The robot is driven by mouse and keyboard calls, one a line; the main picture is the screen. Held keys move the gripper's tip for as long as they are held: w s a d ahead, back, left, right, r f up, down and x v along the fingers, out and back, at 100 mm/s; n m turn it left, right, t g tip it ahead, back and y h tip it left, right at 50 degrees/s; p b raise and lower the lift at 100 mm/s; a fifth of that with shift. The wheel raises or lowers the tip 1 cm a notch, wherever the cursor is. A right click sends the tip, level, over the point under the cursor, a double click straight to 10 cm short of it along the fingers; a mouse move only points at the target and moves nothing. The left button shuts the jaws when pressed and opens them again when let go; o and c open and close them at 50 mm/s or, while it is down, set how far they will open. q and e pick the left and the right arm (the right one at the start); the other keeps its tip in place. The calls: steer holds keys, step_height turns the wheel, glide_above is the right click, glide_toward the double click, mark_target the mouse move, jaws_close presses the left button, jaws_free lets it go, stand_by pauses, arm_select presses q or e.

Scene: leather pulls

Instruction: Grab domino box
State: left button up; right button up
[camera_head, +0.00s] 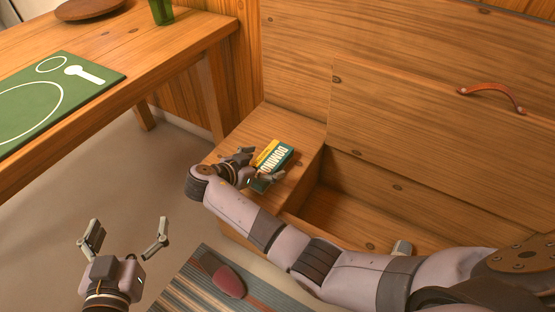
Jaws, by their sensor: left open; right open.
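The domino box (275,155) is green and yellow with white lettering. It lies flat on the closed wooden seat section of the bench, left of an open compartment. My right gripper (258,168) is at the box's near-left side, with one finger near its left and the other near its lower edge. Its fingers are spread, and it partly hides the box. I cannot tell whether the fingers touch it. My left gripper (126,236) is open and empty above the floor at the lower left, far from the box.
A wooden table (185,48) on the left holds a green placemat (60,95), a green glass (161,11) and a brown plate (90,8). The raised bench lid (430,130) has a leather pull (492,97). A striped rug (195,285) with a reddish object (228,281) lies on the floor.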

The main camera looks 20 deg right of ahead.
steer(key=shift+d, duration=0.1)
steer(key=shift+c, duration=0.3)
steer(key=c, duration=1.5)
